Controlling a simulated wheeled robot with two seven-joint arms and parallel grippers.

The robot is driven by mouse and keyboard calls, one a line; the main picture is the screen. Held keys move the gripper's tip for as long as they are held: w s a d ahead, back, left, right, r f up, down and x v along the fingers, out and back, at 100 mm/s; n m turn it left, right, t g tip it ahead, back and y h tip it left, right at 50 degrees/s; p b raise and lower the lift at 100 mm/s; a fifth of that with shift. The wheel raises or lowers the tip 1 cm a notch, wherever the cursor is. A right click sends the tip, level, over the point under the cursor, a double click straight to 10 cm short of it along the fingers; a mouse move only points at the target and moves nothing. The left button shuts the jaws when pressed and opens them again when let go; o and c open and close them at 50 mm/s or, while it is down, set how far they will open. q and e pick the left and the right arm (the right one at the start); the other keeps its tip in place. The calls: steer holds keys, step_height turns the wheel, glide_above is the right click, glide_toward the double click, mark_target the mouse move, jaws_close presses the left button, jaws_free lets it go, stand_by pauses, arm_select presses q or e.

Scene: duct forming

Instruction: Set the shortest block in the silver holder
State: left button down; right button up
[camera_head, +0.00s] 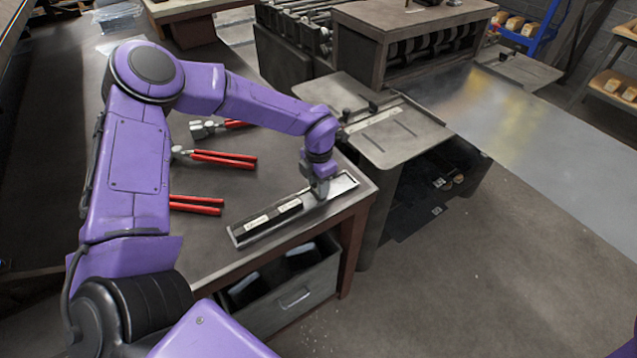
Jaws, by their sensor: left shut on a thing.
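The silver holder (343,185) is a long shallow tray near the table's front right corner. Dark blocks with white labels (272,218) lie end to end in its left and middle part. The right part of the holder shows bare silver. My left gripper (319,190) points down over the holder, just right of the labelled blocks. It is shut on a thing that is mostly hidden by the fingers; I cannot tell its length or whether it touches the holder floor. My right gripper is out of view.
Several red-handled tools (222,158) lie on the dark table (285,165) left of the holder. An open drawer (290,297) sits below the table's front edge. A metal machine table (395,135) with a large sheet (540,130) stands to the right.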

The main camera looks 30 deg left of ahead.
arm_select(q)
steer(key=c, duration=0.6)
jaws_free()
steer(key=shift+r+b, duration=0.9)
steer(key=shift+r, duration=4.5)
